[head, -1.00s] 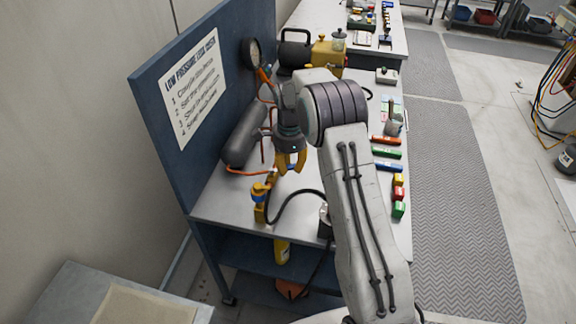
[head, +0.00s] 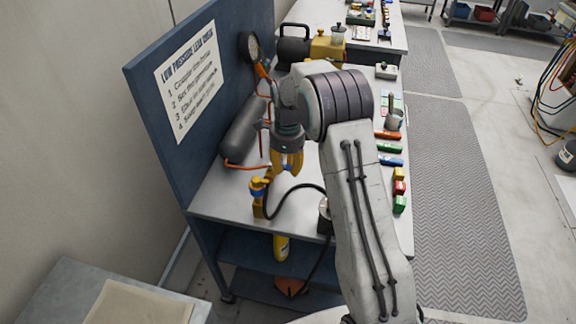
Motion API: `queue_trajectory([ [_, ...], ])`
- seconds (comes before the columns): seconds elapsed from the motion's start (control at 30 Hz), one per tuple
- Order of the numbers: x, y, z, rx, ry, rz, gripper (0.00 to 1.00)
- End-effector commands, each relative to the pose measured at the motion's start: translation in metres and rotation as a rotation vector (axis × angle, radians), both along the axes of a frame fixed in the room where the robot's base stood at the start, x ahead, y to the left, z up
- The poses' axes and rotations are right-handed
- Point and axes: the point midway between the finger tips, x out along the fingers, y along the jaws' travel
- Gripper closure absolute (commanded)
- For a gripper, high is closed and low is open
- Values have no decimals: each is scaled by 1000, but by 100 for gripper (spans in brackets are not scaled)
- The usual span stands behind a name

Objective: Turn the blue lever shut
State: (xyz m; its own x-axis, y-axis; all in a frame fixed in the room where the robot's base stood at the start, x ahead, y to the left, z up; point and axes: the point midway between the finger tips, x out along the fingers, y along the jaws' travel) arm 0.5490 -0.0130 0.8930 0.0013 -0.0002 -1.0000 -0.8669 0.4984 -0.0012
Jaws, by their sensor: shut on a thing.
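The blue lever (head: 258,192) is a small blue part on the yellow valve fitting (head: 259,209) near the front left corner of the bench. My gripper (head: 284,175) has yellow fingers and points down just above and right of the fitting. Its fingers are shut on a small part at the lever. The fingers hide most of that part, and the lever's exact angle is too small to tell.
A black hose (head: 297,189) curves right from the fitting. A dark grey cylinder (head: 243,132) and a round gauge (head: 250,46) stand behind, by the blue back panel (head: 150,110). Coloured blocks (head: 399,188) line the bench's right edge.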

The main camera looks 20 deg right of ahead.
Motion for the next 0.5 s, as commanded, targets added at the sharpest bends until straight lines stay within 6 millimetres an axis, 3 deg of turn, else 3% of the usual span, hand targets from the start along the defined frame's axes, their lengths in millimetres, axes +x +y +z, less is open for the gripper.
queue_trajectory([
  [0.3,-2,0,-2,0,7,0,100],
  [0.33,-2,0,-2,0,7,0,71],
  [0.5,-1,0,-2,0,4,0,56],
])
